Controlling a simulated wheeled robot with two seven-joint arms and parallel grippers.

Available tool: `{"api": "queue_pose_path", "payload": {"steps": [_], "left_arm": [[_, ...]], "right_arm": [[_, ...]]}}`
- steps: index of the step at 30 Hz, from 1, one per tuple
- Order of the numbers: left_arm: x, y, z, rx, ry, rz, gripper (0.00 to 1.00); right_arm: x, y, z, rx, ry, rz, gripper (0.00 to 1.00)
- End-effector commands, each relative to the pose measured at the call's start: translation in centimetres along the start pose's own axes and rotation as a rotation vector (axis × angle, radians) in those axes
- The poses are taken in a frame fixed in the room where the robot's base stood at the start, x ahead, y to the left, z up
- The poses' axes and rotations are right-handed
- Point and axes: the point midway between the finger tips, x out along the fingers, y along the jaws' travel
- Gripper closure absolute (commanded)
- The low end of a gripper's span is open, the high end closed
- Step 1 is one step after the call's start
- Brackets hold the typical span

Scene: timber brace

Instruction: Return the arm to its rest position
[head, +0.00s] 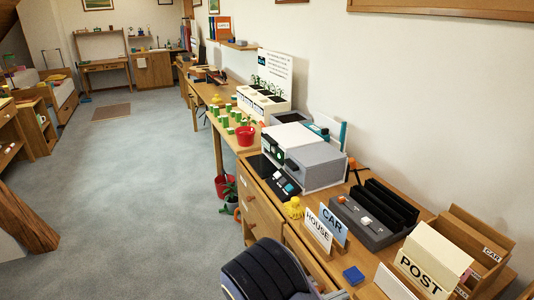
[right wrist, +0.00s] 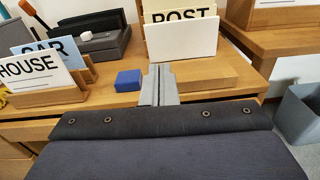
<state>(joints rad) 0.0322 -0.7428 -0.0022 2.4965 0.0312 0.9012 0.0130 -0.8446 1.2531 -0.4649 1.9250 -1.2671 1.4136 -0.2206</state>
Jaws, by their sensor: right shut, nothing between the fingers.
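My right gripper (right wrist: 158,85) shows in the right wrist view as two grey fingers closed together, with nothing between them. It points at the front edge of the wooden desk (right wrist: 210,100), close to a small blue block (right wrist: 129,80) on its left. In the head view my right arm's dark padded cover fills the bottom middle, and the gripper tip (head: 337,294) shows at its right by the desk front. Whether the fingers touch the desk edge I cannot tell. My left gripper is in neither view.
The HOUSE card (head: 318,232) and CAR card (head: 333,224) stand in wooden holders near my gripper. The POST box (head: 425,262), dark grey slotted unit (head: 372,220) and yellow duck (head: 293,208) are on the desk. A grey bin (right wrist: 300,115) stands at right. The carpet (head: 130,180) is open.

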Motion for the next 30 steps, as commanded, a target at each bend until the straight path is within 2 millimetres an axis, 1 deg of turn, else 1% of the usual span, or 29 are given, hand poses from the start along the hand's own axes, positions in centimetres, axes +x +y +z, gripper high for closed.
{"api": "queue_pose_path", "payload": {"steps": [1, 2, 3, 7, 9, 12, 15, 18, 21, 27, 30], "left_arm": [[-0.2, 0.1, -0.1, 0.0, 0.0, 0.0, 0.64], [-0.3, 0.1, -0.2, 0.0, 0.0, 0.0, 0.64], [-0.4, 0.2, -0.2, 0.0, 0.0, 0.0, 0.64], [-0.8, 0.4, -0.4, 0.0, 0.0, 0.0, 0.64], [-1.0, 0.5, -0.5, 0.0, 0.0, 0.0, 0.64], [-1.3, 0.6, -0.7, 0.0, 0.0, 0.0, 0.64], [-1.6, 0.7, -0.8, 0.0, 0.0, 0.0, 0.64], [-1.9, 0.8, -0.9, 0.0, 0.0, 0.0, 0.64], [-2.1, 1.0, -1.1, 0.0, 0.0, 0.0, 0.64], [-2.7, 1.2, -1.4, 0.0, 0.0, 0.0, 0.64], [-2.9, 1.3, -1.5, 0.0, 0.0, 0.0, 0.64]], "right_arm": [[0.7, -1.1, 0.7, 0.039, 0.057, -0.065, 1.0], [1.0, -1.8, 1.1, 0.066, 0.098, -0.111, 1.0], [1.4, -3.0, 1.5, 0.108, 0.16, -0.18, 1.0], [2.0, -7.3, 2.8, 0.277, 0.385, -0.432, 1.0], [1.7, -9.4, 3.5, 0.376, 0.502, -0.562, 1.0], [0.9, -11.8, 4.7, 0.529, 0.659, -0.736, 1.0], [-0.3, -13.7, 6.1, 0.692, 0.807, -0.896, 1.0], [-1.8, -15.2, 7.7, 0.865, 0.946, -1.039, 1.0], [-3.2, -16.1, 9.7, 1.051, 1.074, -1.166, 1.0], [-5.8, -17.3, 13.9, 1.444, 1.299, -1.353, 1.0], [-6.7, -17.6, 15.8, 1.621, 1.382, -1.404, 1.0]]}}
